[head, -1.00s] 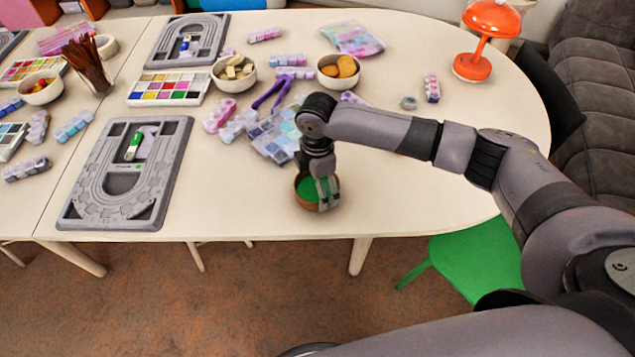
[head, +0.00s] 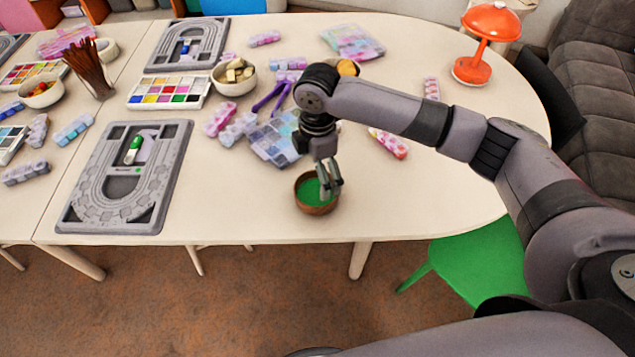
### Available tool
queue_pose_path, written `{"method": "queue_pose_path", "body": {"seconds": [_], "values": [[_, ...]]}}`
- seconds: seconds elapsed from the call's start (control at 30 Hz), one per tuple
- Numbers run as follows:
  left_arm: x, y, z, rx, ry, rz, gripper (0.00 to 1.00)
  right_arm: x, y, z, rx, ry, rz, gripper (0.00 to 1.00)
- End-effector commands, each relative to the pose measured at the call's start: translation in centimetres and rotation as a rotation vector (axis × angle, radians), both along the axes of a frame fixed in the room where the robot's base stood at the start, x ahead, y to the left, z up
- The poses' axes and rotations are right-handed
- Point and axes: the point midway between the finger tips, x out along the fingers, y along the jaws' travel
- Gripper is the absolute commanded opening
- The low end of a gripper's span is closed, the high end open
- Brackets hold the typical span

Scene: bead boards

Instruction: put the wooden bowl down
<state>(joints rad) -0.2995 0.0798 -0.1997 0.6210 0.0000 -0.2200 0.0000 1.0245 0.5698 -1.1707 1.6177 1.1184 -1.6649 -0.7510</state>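The wooden bowl (head: 306,206), brown outside with green contents, sits upright on the pale table near its front edge. My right gripper (head: 331,192) points down over the right part of the bowl. Its two fingers look spread apart, with their tips at about the height of the bowl's right rim, and they do not appear to clamp it. The fingers hide a small part of the rim and contents. My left gripper is not in view.
Blue and purple bead boxes (head: 272,140) lie behind the bowl, and a pink one (head: 389,143) lies behind right. A grey bead board (head: 168,160) is at left. The table (head: 430,195) is clear right of the bowl.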

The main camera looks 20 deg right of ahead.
Motion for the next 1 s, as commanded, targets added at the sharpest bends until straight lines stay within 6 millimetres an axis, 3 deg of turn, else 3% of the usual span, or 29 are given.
{"method": "queue_pose_path", "body": {"seconds": [0.1, 0.33, 0.87, 1.0], "values": [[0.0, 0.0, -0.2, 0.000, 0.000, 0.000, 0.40, 0.1, 0.0, 2.4, 0.000, -0.003, 0.001, 1.00], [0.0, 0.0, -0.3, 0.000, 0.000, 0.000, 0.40, 0.0, 0.0, 5.0, 0.001, 0.000, 0.000, 1.00], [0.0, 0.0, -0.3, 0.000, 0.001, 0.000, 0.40, 0.0, 0.0, 5.4, 0.000, 0.001, 0.000, 1.00], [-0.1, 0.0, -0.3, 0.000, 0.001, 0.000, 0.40, -0.6, 0.7, 4.6, 0.012, -0.001, -0.001, 1.00]]}}
